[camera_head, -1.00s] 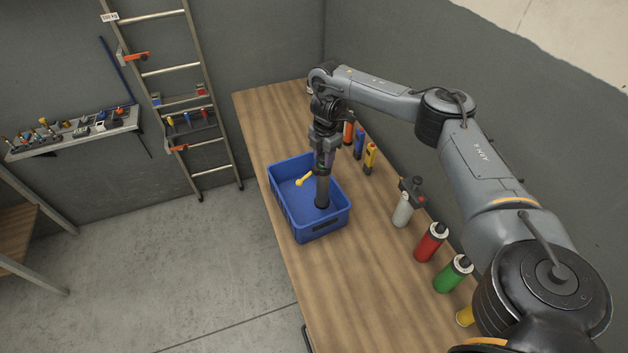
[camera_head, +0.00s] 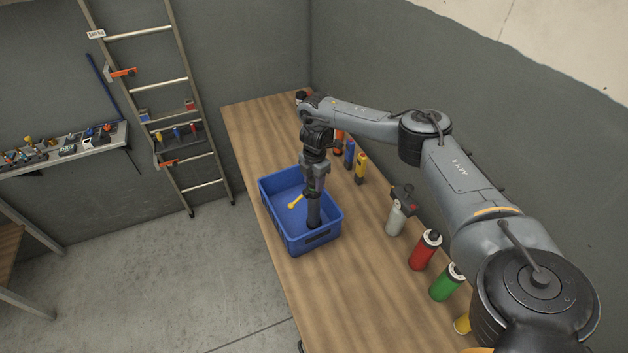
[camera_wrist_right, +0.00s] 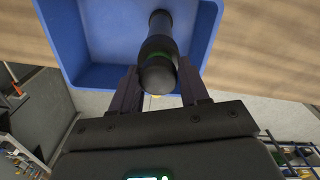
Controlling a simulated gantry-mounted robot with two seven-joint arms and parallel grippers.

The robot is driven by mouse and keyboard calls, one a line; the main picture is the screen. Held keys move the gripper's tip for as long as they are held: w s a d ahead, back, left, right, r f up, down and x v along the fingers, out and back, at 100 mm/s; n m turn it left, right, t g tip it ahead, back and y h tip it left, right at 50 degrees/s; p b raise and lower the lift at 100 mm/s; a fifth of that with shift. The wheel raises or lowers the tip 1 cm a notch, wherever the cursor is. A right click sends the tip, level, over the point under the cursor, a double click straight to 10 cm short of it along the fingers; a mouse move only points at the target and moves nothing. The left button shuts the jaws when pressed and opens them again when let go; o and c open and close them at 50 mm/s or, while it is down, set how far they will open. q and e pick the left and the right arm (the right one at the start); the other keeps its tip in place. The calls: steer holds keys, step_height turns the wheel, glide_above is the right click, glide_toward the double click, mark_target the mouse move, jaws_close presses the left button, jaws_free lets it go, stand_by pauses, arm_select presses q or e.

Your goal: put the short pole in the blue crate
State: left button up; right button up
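The blue crate (camera_head: 279,213) stands on the wooden bench; its rim also shows in the right wrist view (camera_wrist_right: 60,40). My right gripper (camera_head: 315,190) points down over the crate and is shut on the short pole (camera_head: 314,212), a dark, upright cylinder with a green band. The pole's lower part is inside the crate near its front right side; whether it touches the floor I cannot tell. In the right wrist view the fingers (camera_wrist_right: 158,78) flank the pole (camera_wrist_right: 160,50). My left gripper is not in view.
A small yellow item (camera_head: 295,202) lies in the crate. Along the wall side of the bench stand a red bottle (camera_head: 424,251), a green bottle (camera_head: 446,284), a grey spray bottle (camera_head: 396,217) and several tools. The bench (camera_head: 330,285) is clear in front of the crate.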

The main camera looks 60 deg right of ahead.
steer(key=o, duration=0.3)
steer(key=shift+o, duration=0.2)
